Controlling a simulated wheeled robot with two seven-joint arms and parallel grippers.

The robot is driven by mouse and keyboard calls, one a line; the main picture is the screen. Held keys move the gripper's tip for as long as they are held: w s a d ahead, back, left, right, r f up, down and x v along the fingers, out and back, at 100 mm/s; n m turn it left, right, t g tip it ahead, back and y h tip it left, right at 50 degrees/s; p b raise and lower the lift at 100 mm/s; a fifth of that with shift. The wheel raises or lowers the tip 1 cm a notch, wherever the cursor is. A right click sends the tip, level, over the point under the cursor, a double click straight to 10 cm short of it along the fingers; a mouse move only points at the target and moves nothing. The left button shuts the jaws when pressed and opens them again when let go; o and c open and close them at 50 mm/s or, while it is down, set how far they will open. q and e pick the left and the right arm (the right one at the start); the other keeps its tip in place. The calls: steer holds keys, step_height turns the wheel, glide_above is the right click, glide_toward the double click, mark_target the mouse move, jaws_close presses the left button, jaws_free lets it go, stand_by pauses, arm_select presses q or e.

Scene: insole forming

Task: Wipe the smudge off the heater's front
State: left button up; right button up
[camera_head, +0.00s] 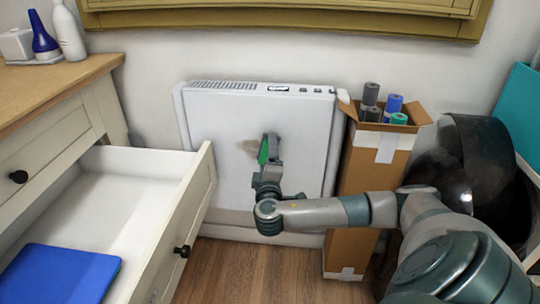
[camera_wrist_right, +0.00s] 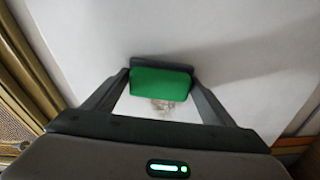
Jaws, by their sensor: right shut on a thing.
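The white heater (camera_head: 225,130) stands against the wall in the head view. A brownish smudge (camera_head: 250,146) marks its front near the middle; part of it also shows in the right wrist view (camera_wrist_right: 162,104), just below the green sponge. My right gripper (camera_head: 268,150) is at the heater's front, shut on the sponge (camera_head: 263,152), which has a dark backing. In the right wrist view the fingers (camera_wrist_right: 160,84) hold the sponge (camera_wrist_right: 160,82) from both sides, at or close to the white panel. I cannot tell whether it touches. My left gripper is not in view.
An open drawer (camera_head: 180,215) with a blue item (camera_head: 60,274) juts out left of the heater. A tall cardboard box (camera_head: 372,165) with several rolls stands close at the right. A dark round object (camera_head: 485,150) lies behind my right arm. Wooden floor (camera_head: 235,270) shows in front.

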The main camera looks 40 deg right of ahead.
mark_target(234, 144)
steer(key=shift+w+a, duration=0.55)
steer(key=shift+w, duration=0.15)
steer(key=shift+w+a, duration=0.5)
steer(key=shift+w, duration=0.2)
steer(key=shift+w+a, duration=1.25)
steer(key=shift+w, duration=0.1)
steer(key=shift+w+a, duration=0.1)
steer(key=shift+w+a, duration=0.5)
steer(key=shift+w, duration=0.15)
steer(key=shift+w+a, duration=0.45)
steer(key=shift+w, duration=0.2)
steer(key=shift+r, duration=0.1)
